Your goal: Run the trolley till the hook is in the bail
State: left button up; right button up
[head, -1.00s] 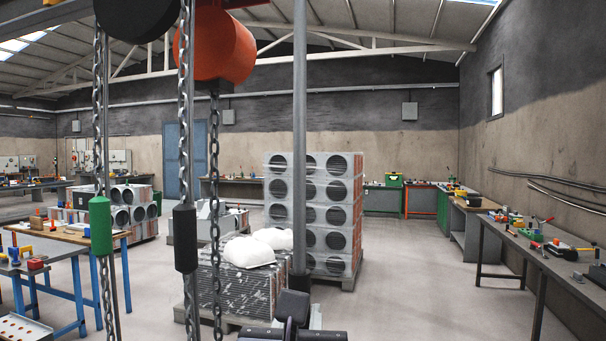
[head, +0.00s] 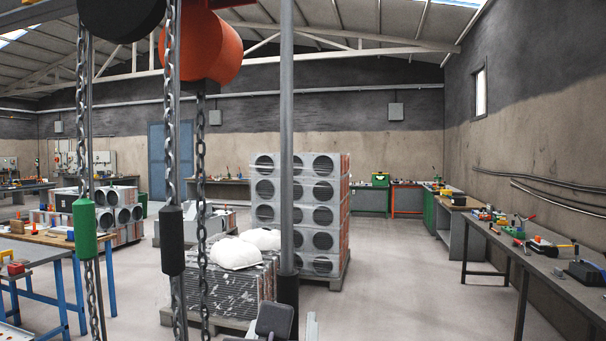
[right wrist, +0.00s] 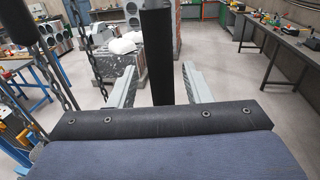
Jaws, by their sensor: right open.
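A red-orange hoist body (head: 208,50) hangs at the top left in the head view, with a black rounded part (head: 120,12) beside it. Chains (head: 200,150) run down from it, past a green sleeve (head: 84,218) and a black sleeve (head: 172,240). A grey upright pole (head: 287,140) ends in a black grip (head: 288,292), which also shows in the right wrist view (right wrist: 157,45). My right gripper (right wrist: 160,70) is open, with a finger either side of the grip; contact cannot be told. No hook or bail can be made out. My left gripper is out of view.
A pallet load with white lumps (head: 236,253) stands behind the chains, and a tall stack of round-holed units (head: 300,205) behind the pole. A tool-covered bench (head: 500,240) lines the right wall. Open floor (head: 400,270) lies between stack and bench.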

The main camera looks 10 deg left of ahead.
jog(key=s, duration=0.3)
jog(key=s+d, duration=0.1)
jog(key=s, duration=0.1)
dwell(0.3)
jog(key=shift+a, duration=0.1)
